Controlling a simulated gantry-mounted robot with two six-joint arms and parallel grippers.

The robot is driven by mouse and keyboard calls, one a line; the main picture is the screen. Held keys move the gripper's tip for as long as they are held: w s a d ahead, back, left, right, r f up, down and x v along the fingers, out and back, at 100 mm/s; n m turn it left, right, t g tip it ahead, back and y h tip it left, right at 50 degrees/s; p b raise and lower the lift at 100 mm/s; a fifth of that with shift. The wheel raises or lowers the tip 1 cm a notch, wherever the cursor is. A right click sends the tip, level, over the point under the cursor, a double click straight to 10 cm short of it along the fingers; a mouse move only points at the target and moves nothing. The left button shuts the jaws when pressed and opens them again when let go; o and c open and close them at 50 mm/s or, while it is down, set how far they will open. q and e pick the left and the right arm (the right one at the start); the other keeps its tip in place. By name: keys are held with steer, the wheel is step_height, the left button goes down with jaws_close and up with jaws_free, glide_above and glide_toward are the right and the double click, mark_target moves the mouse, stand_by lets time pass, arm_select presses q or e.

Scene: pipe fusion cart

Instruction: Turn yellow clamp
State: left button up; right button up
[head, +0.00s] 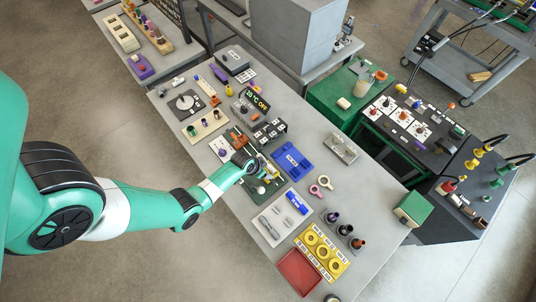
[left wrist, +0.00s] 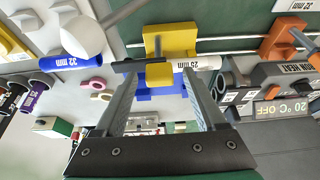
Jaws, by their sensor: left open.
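The yellow clamp (left wrist: 182,40) shows in the left wrist view, straddling two metal rails on a green base. A dark bar (left wrist: 136,66) and a small grey post sit on its front. A white pipe marked 25 mm (left wrist: 198,63) lies at its right side. My left gripper (left wrist: 158,80) is open, its two fingers apart on either side below the clamp, with nothing visibly held. In the head view my left gripper (head: 256,170) is over the green fusion base, and it partly hides the clamp. My right gripper is in neither view.
A blue 32 mm pipe (left wrist: 70,63) is left of the clamp in the left wrist view; an orange clamp (left wrist: 284,42) and a display reading 20 °C OFF (left wrist: 276,108) are right. In the head view, a blue tray (head: 292,160) and a yellow ring holder (head: 321,252) stand nearby.

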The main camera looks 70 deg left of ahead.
arm_select(q)
steer(key=shift+c, duration=0.3)
jaws_close()
